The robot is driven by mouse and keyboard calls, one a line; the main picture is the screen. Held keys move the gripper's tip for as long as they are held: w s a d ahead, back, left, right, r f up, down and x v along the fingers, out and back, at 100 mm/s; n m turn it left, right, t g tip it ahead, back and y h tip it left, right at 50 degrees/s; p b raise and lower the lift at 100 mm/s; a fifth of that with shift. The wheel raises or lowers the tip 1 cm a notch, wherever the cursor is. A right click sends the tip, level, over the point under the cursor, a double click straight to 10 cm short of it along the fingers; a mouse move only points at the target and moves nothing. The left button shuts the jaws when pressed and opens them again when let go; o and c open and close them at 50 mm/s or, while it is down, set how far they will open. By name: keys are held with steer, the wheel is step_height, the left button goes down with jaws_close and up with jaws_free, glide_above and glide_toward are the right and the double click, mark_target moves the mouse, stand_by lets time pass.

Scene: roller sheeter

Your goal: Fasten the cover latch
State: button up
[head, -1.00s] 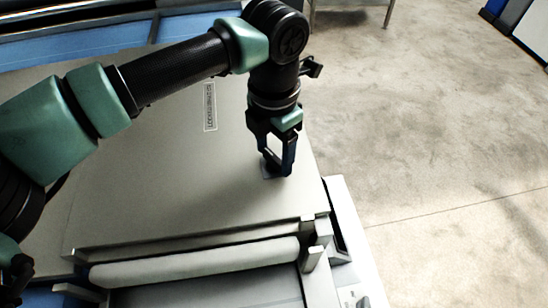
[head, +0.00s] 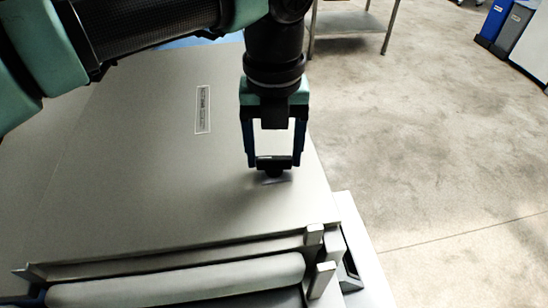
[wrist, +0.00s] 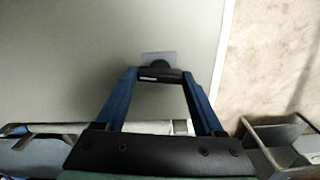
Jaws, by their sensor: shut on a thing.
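The large grey cover (head: 150,180) lies flat and shut-looking over the machine. Near its right edge is the cover latch (head: 275,171), a dark crossbar on a small pale plate. My gripper (head: 274,162) points down over it, and its two blue fingers are shut on the ends of the latch's dark bar. In the wrist view my gripper (wrist: 160,76) spans the latch bar, with the latch's pale plate (wrist: 159,57) just beyond it. The bar lies roughly straight across between the fingertips. How far the latch is turned is hard to tell.
A pale roller (head: 180,280) runs along the machine's front, with upright end blocks (head: 315,236) at its right. A label (head: 203,109) sits on the cover. Bare concrete floor (head: 430,150) is free at the right. A metal table (head: 350,22) stands behind.

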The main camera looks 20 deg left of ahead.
mark_target(274, 158)
steer(key=shift+n+b, duration=0.5)
steer(key=shift+n, duration=0.4)
steer(key=shift+r, duration=0.1)
steer(key=o, duration=1.4)
step_height(274, 158, up, 13)
steer(key=p, duration=0.8)
steer(key=shift+p, duration=0.3)
